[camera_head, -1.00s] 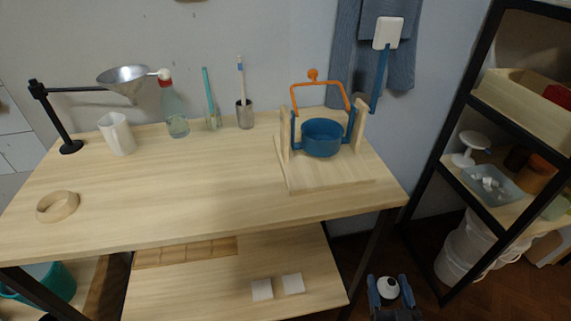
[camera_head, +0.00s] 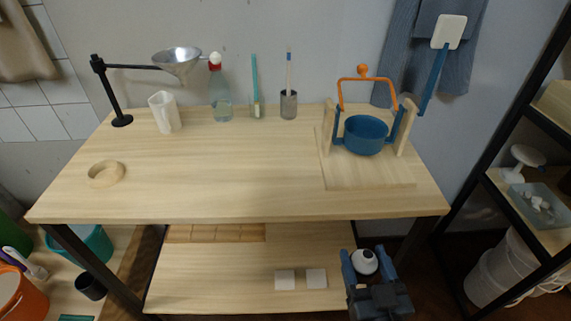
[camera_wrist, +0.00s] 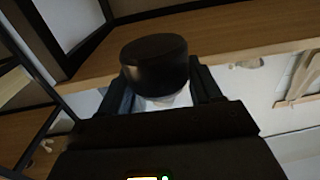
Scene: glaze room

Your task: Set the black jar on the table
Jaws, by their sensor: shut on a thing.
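My gripper (camera_head: 366,265) is shut on the black jar, its fingers on either side of it. In the wrist view the jar (camera_wrist: 155,64) is a dark, short cylinder with a pale part between the fingers. The tabletop is pale wood with a wide bare middle.
A wooden stand with a blue pot (camera_head: 365,136) takes the table's right side. A wooden ring (camera_head: 106,174) lies at left. A dark-framed shelf (camera_head: 500,130) stands at right.

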